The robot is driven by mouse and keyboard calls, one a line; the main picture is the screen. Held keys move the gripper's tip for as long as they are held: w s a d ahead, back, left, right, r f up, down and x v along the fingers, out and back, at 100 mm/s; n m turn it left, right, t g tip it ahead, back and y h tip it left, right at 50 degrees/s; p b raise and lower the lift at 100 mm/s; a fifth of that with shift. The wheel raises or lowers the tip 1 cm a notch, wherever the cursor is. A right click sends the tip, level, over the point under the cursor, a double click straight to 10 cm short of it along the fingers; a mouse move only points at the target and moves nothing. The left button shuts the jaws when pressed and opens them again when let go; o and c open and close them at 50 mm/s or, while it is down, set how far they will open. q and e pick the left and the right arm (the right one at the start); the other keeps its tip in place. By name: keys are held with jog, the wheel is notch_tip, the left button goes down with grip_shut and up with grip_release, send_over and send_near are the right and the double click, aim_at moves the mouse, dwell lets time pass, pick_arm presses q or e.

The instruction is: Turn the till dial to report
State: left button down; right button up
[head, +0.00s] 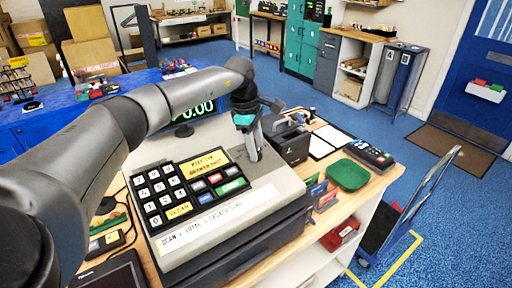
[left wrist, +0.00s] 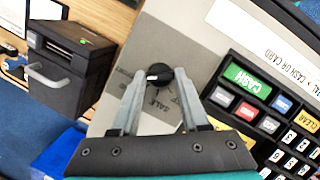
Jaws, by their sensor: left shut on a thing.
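The till (head: 230,215) is a grey cash register on the wooden counter, with a black keypad and a yellow label strip. Its dial (left wrist: 158,74) is a small black round knob on the grey top plate, beside the keypad. Printed words, one reading SALE, are near it; a small pale mark shows on its rim. My left gripper (head: 253,150) points down at the till's top, right of the keys. In the left wrist view its two fingers (left wrist: 160,76) are on either side of the knob, shut on it. In the head view the gripper hides the dial. My right gripper is in neither view.
A dark printer-like box (head: 290,145) stands behind the till. A green tray (head: 348,174) and a card terminal (head: 370,154) are to the right. A green display (head: 192,112) is behind my left arm. A hand cart (head: 405,215) stands on the floor at right.

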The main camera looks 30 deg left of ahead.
pick_arm(q)
jog(key=shift+m, duration=0.4)
jog(key=shift+c, duration=2)
grip_release()
jog(key=shift+r, duration=0.15)
notch_tip(320, 180, up, 15)
jog(key=s+a, duration=0.1)
jog(key=shift+s+a+b, duration=0.3)
jog(key=shift+s+a, duration=0.05)
jog(key=shift+s, duration=0.05)
